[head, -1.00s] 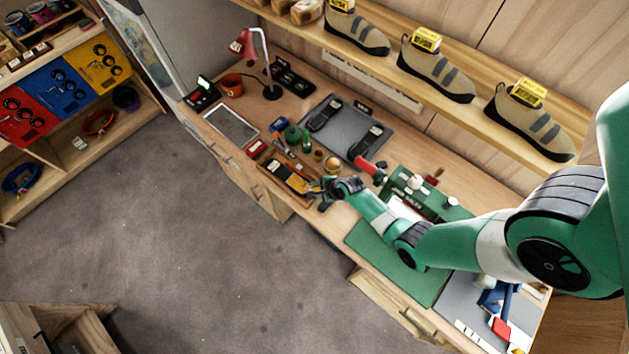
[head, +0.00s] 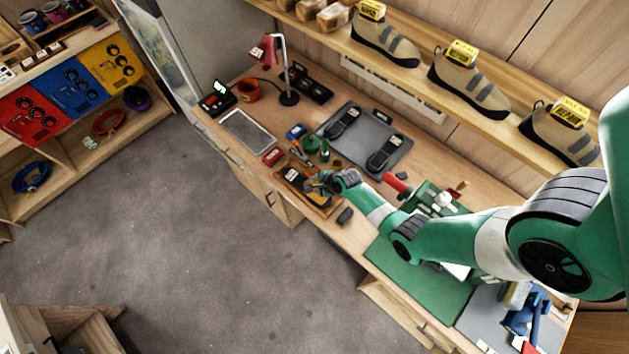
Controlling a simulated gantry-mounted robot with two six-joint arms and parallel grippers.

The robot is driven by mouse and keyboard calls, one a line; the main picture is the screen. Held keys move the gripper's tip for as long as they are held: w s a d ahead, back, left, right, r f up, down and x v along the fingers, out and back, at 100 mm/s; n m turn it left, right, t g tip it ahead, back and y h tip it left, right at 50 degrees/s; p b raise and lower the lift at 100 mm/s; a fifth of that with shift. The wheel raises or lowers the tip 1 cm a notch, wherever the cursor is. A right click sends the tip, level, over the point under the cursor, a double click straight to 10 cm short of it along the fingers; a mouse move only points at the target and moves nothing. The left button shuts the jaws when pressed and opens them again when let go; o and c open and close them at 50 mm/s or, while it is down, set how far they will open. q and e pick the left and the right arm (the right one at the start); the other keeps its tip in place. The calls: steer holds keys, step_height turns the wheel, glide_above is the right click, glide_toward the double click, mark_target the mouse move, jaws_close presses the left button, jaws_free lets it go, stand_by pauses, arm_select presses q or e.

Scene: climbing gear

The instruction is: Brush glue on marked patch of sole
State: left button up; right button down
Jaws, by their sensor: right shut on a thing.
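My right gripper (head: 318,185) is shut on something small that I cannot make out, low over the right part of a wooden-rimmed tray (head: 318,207). A round green pot (head: 311,144) and a green bottle (head: 325,151) stand between tray and mat. I cannot tell which vessel holds glue. My left gripper is out of view.
A small dark block (head: 344,215) lies near the bench's front edge. A red box (head: 273,156) and a grey tablet (head: 247,131) lie left of the tray. A green mat (head: 415,280) lies under my right arm. Shoes (head: 470,82) stand on the shelf above.

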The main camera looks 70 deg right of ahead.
step_height(320, 180, up, 3)
steer(key=shift+w+d+f+p, duration=0.1)
steer(key=shift+w+f+p, duration=0.05)
steer(key=shift+p, duration=0.85)
steer(key=shift+r+p, duration=0.3)
steer(key=shift+p, duration=0.1)
step_height(320, 180, up, 5)
steer(key=p, duration=0.4)
steer(key=shift+p, duration=0.4)
steer(key=shift+f, duration=0.1)
